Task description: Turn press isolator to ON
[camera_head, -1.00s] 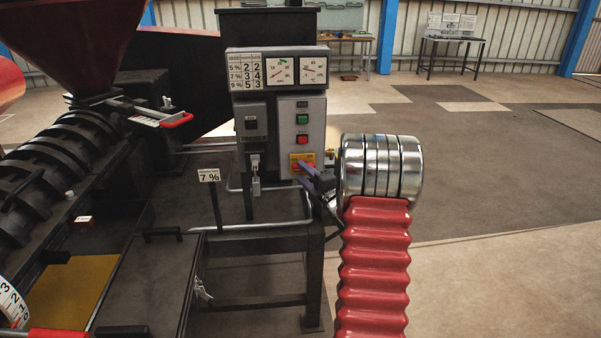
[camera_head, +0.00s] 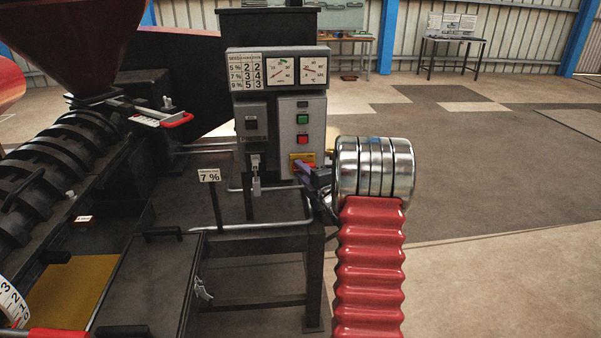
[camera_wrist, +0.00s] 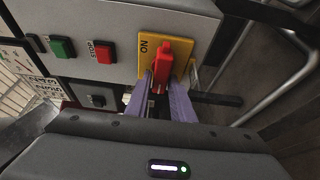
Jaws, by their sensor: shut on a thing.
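The press isolator is a red handle (camera_wrist: 162,62) on a yellow plate (camera_wrist: 178,46) at the edge of the grey control panel. The plate (camera_head: 301,157) also shows small in the head view, below the red button. The ON label (camera_wrist: 144,46) appears upside down, left of the handle in the wrist view. My gripper (camera_wrist: 160,90) has its two purple fingers either side of the handle's near end, shut on it. In the head view my gripper (camera_head: 304,172) reaches the plate from the right and hides much of the handle.
A green button (camera_wrist: 62,47) and a red STOP button (camera_wrist: 102,52) sit beside the isolator. Two gauges (camera_head: 298,70) are above. A lever switch (camera_head: 255,165) hangs left of the panel. A metal frame (camera_head: 265,226) stands below; floor to the right is clear.

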